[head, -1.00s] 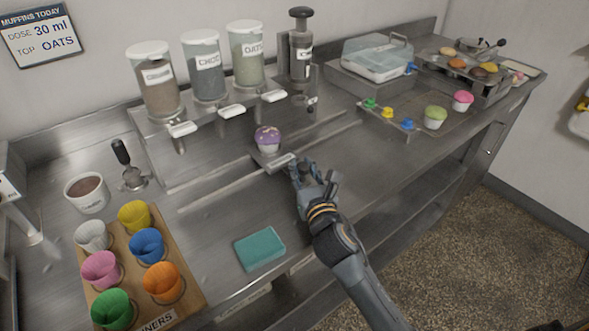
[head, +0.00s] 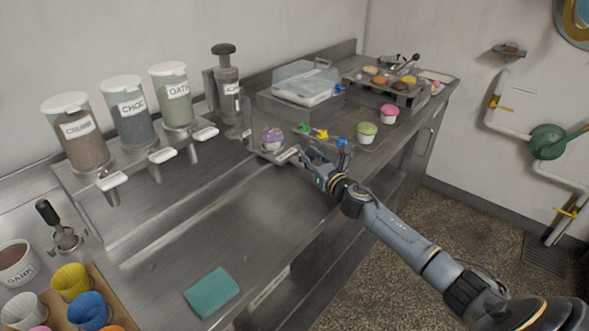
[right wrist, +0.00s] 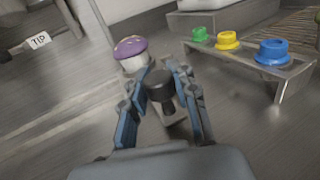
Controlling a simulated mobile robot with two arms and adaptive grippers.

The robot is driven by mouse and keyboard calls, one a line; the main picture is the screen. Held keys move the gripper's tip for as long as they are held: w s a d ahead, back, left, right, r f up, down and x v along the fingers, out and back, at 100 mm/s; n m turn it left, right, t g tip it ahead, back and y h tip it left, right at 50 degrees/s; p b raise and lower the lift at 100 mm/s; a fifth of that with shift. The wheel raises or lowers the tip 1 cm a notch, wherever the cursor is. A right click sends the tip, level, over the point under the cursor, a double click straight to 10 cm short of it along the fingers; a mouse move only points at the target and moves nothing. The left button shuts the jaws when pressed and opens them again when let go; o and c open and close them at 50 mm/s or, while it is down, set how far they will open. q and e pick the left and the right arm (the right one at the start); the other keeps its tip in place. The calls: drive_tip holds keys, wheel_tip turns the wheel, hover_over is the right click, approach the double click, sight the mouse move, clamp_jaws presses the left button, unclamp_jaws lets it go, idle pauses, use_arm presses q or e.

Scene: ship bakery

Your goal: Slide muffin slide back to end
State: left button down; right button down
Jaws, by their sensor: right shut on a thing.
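The muffin slide (head: 262,153) is a small metal carriage on a long rail (head: 205,205) along the steel counter. A purple-topped muffin in a white cup (head: 271,139) stands upright on it. The carriage is at the rail's right end, beside the pump dispenser (head: 227,80). My right gripper (head: 308,157) is at the carriage's front handle. In the right wrist view my right gripper (right wrist: 160,95) is shut around a dark knob (right wrist: 161,84), just in front of the muffin (right wrist: 130,54). My left gripper is not in view.
Green, yellow and blue buttons (head: 321,134) stand on a low metal bracket right of the slide. Pink and green muffins (head: 367,131) are behind it. Labelled hoppers (head: 125,108) stand at left. A teal sponge (head: 211,293) lies near the front edge. The rail's left stretch is clear.

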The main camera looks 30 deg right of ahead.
drive_tip(key=shift+w+d+f+b, duration=0.1)
drive_tip(key=shift+w+d+b, duration=0.15)
drive_tip(key=shift+d, duration=0.55)
drive_tip(key=shift+w+d+b, duration=0.1)
drive_tip(key=shift+w+d, duration=0.1)
drive_tip(key=shift+d, duration=0.55)
drive_tip(key=c, duration=1.1)
unclamp_jaws()
drive_tip(key=shift+d, duration=0.1)
drive_tip(key=shift+o, duration=0.3)
drive_tip(key=shift+s+d, duration=0.1)
drive_tip(key=shift+s, duration=0.1)
drive_tip(key=s, duration=1.1)
drive_tip(key=shift+s+a, duration=0.3)
drive_tip(key=shift+s, duration=0.1)
